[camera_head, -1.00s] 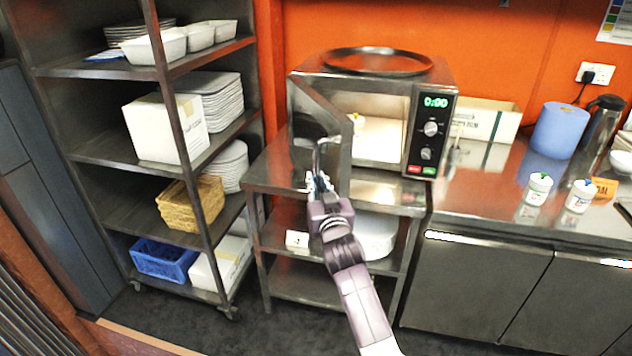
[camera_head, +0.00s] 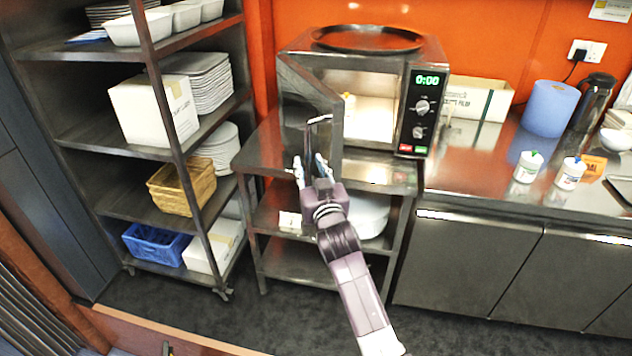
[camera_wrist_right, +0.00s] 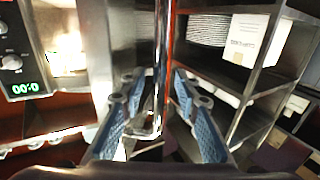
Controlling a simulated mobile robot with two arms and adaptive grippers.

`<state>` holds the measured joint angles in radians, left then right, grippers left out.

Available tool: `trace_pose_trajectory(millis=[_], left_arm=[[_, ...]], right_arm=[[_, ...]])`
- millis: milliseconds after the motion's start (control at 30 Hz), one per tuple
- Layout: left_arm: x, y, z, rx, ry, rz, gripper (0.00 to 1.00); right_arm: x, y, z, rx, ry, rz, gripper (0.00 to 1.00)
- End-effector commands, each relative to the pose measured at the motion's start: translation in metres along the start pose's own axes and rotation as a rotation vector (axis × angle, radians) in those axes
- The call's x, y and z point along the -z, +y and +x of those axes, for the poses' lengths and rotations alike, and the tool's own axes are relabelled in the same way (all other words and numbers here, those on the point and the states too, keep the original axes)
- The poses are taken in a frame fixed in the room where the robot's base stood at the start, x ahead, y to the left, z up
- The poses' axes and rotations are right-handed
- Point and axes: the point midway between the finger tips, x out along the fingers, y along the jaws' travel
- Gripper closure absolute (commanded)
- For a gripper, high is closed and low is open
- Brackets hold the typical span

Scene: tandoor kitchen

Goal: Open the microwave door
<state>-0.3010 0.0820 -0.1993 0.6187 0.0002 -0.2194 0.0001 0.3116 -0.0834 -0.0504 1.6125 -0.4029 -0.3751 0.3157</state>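The microwave (camera_head: 432,80) stands on a steel shelf unit at the back, its display lit with 0:00. Its door (camera_head: 310,112) is open, swung out to the left, and the lit inside shows. The door's metal bar handle (camera_head: 309,145) is on the door's outer face; it also shows in the right wrist view (camera_wrist_right: 158,70). My right gripper (camera_head: 311,160) is open at the handle's lower part. In the right wrist view its blue-padded fingers (camera_wrist_right: 150,105) stand apart on either side of the handle; I cannot tell whether either touches it. My left gripper is out of view.
A round tray (camera_head: 368,39) lies on top of the microwave. A tall rack (camera_head: 190,165) with plates, boxes and baskets stands to the left. A counter (camera_head: 470,165) with bottles and a blue roll (camera_head: 550,108) is to the right. Dark floor is free in front.

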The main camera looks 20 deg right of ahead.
Motion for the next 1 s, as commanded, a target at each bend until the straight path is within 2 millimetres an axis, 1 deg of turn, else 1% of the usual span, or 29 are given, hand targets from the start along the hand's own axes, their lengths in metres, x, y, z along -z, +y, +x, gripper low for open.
trace_pose_trajectory(millis=[33, 300, 400, 500, 600, 700, 933, 967, 1000], left_arm=[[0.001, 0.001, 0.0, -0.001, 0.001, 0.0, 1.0], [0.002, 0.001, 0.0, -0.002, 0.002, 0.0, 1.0], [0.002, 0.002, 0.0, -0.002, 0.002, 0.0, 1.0], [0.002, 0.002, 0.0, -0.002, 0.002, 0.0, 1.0], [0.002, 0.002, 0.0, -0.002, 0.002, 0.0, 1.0], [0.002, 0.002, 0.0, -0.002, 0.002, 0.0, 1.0], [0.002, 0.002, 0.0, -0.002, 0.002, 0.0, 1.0], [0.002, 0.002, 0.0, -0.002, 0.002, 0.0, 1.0], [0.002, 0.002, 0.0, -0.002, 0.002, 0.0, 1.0]], right_arm=[[-0.001, 0.0, -0.01, 0.001, -0.002, 0.001, 0.71], [-0.001, 0.0, -0.061, 0.0, -0.002, 0.0, 0.71], [-0.001, -0.001, -0.076, 0.001, -0.001, 0.001, 0.71], [-0.001, -0.001, -0.087, 0.001, -0.001, 0.001, 0.71], [0.0, -0.001, -0.094, 0.001, -0.001, 0.001, 0.71], [0.0, -0.001, -0.096, 0.001, 0.0, 0.0, 0.71], [0.0, -0.001, -0.097, 0.001, 0.0, 0.0, 0.71], [0.0, -0.001, -0.097, 0.001, 0.0, 0.0, 0.73], [-0.002, -0.001, -0.096, 0.001, -0.003, -0.001, 0.77]])
